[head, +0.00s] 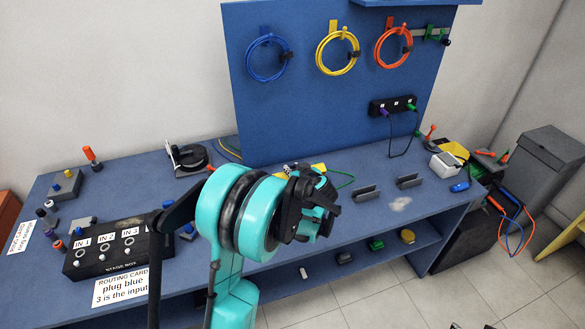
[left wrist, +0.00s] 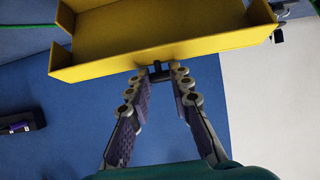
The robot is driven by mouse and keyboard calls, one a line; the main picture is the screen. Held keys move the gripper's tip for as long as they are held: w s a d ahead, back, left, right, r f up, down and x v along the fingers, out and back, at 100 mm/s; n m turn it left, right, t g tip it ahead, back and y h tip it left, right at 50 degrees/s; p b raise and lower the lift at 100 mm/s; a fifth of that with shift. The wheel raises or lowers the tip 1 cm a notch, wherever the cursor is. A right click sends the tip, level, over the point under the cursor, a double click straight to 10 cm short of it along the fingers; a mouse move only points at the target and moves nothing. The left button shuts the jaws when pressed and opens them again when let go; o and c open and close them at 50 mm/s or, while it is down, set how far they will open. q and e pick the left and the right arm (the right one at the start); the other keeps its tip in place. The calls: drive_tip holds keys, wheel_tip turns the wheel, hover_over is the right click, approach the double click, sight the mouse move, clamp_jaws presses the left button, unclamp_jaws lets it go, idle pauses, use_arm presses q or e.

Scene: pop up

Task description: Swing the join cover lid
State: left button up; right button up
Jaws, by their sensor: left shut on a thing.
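The join cover lid (left wrist: 165,28) is a yellow, shallow, box-like piece with raised edges at the top of the left wrist view. A small black tab (left wrist: 157,69) stands out from its near edge. My left gripper (left wrist: 158,82) is shut on this tab, with a fingertip on either side of it. In the head view my left gripper (head: 318,203) is over the front of the blue bench, and a bit of the yellow lid (head: 319,167) shows just behind it. Most of the lid is hidden there by my arm. My right gripper is not in view.
The blue bench (head: 370,165) has a back panel with blue, yellow and orange cable coils. A black stage box (head: 118,252) stands at left. Two grey brackets (head: 367,193) stand right of my gripper. A green cable (head: 343,182) runs close by.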

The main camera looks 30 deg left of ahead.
use_arm(q)
drive_tip(key=shift+d+f, duration=0.1)
drive_tip(key=shift+s+d+f+b, duration=0.3)
drive_tip(key=shift+s+d+b, duration=0.05)
drive_tip(key=shift+s+d, duration=0.35)
drive_tip(key=shift+s+d+f+b, duration=0.3)
drive_tip(key=shift+s+d, duration=0.3)
drive_tip(key=shift+d, duration=0.15)
drive_tip(key=shift+s+d+f+b, duration=1.1)
drive_tip(key=shift+d+f, duration=0.05)
drive_tip(key=shift+d, duration=0.1)
